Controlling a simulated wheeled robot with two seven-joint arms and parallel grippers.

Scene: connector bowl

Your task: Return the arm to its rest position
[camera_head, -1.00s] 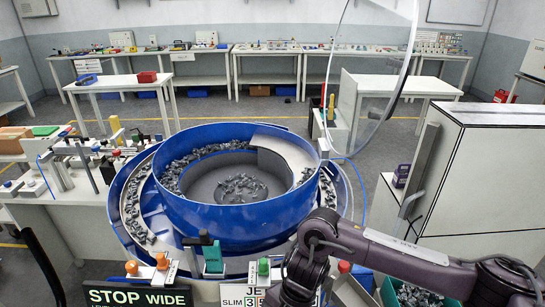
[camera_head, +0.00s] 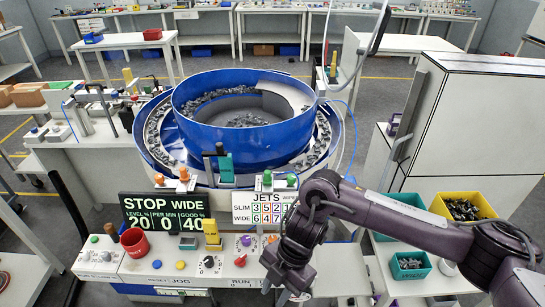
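My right arm comes in from the lower right over the control panel. Its gripper (camera_head: 281,290) points down in front of the panel's JETS card, close to the bottom edge of the picture. The fingers are small and dark, and I cannot tell whether they are open or shut. I see nothing clearly held in them. My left arm and gripper are not in view.
A blue bowl feeder (camera_head: 243,125) with dark parts stands behind the panel (camera_head: 140,268). A red cup (camera_head: 135,242) and knobs are on the panel. A white cabinet (camera_head: 470,130) is beyond.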

